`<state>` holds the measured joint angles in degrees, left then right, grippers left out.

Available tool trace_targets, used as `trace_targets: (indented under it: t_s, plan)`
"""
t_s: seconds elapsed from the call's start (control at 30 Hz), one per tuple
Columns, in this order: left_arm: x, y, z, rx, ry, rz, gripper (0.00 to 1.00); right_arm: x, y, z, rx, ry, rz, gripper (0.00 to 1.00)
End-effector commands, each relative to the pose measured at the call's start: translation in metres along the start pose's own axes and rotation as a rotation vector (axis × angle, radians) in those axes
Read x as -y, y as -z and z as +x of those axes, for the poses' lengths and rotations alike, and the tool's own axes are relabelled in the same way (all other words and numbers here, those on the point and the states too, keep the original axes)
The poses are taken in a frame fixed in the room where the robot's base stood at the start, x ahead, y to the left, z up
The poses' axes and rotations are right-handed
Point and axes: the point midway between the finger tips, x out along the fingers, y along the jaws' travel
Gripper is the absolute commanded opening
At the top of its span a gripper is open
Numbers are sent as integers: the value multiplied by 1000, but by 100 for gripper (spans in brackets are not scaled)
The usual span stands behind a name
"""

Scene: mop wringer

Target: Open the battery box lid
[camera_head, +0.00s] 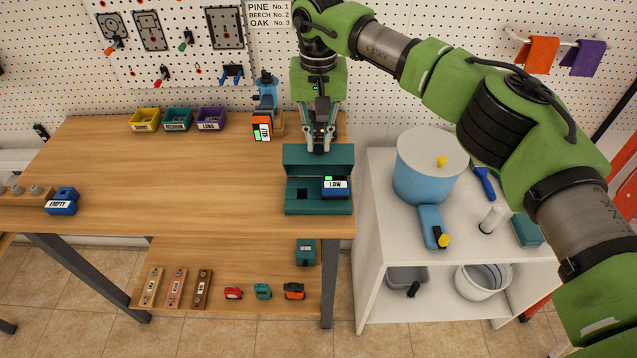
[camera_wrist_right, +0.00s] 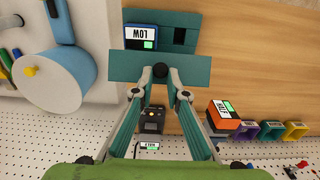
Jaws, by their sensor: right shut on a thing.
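The dark teal battery box (camera_head: 318,209) sits at the right end of the workbench, near its front edge. Its lid (camera_head: 299,157) is raised at the back of the box, so the inside shows. A blue battery labelled LOW (camera_head: 335,187) sits in the right part of the box, and an empty dark slot is beside it. My right gripper (camera_head: 320,143) is above the lid, shut on it near its middle. In the right wrist view the lid (camera_wrist_right: 128,66) spans across the fingertips (camera_wrist_right: 161,72), with the LOW battery (camera_wrist_right: 140,37) beyond it. My left gripper is not in view.
An orange HALF-type battery (camera_head: 262,128) and blue tool stand behind the box. A blue EMPTY battery (camera_head: 62,201) lies at the bench's far left. Yellow, teal and purple bins (camera_head: 178,120) line the back. A white cart (camera_head: 375,215) with a blue bucket (camera_head: 420,180) stands right.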

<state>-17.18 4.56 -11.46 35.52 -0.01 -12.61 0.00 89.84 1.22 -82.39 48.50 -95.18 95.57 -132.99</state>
Motion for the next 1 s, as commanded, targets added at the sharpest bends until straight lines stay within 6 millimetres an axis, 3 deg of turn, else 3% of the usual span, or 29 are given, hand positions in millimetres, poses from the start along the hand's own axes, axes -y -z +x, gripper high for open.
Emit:
trace_targets:
  t_s: [0.43,0.77,0.8,0.83,0.87,1.0]
  plan:
    - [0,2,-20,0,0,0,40,1,24,-5,-2,2,2,5]
    - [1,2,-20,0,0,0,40,0,27,-4,-3,1,0,5]
    - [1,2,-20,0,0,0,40,0,27,-4,-3,1,0,22]
    - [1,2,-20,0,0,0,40,0,27,-4,-3,1,0,29]
    - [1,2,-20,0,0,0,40,0,27,-4,-3,1,0,33]
    - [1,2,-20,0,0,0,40,0,27,-4,-2,0,0,33]
